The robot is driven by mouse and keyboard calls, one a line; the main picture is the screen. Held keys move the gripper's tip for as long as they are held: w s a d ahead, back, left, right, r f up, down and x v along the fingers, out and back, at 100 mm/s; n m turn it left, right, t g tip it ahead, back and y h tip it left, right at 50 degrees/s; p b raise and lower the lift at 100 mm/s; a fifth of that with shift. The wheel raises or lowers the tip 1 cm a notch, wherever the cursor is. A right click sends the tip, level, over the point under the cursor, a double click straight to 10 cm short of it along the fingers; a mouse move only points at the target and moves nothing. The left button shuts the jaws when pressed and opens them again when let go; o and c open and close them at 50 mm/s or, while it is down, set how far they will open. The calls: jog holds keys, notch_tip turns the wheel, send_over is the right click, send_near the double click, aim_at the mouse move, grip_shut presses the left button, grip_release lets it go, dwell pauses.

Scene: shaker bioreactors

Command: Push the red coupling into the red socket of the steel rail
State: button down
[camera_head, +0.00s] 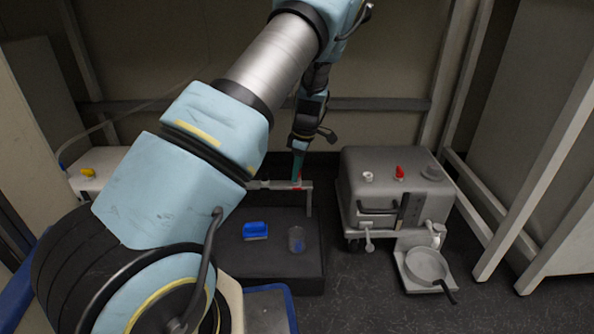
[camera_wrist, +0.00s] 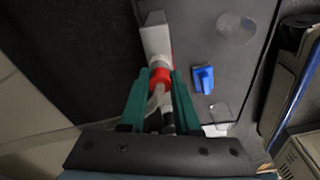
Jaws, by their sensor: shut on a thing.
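The steel rail (camera_head: 308,198) stands above the dark bench, and its pale end (camera_wrist: 155,38) lies just ahead of my fingertips in the wrist view. My gripper (camera_head: 298,176) points down at the rail with its teal fingers. In the wrist view my gripper (camera_wrist: 161,74) is shut on the red coupling (camera_wrist: 160,79), with a pale hose running back from it between the fingers. Red also shows at the rail under the fingers in the head view. The coupling's red meets the rail's pale end; I cannot tell socket from coupling there, nor how deep it sits.
A blue block (camera_head: 255,230) and a clear beaker (camera_head: 296,240) stand on the dark bench (camera_head: 275,272) in front of the rail. A grey machine (camera_head: 385,205) with a red knob (camera_head: 399,173) is at right. A white box with a yellow knob (camera_head: 88,171) is at left.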

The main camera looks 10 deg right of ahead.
jog(key=c, duration=0.5)
grip_release()
jog(key=shift+c, duration=0.2)
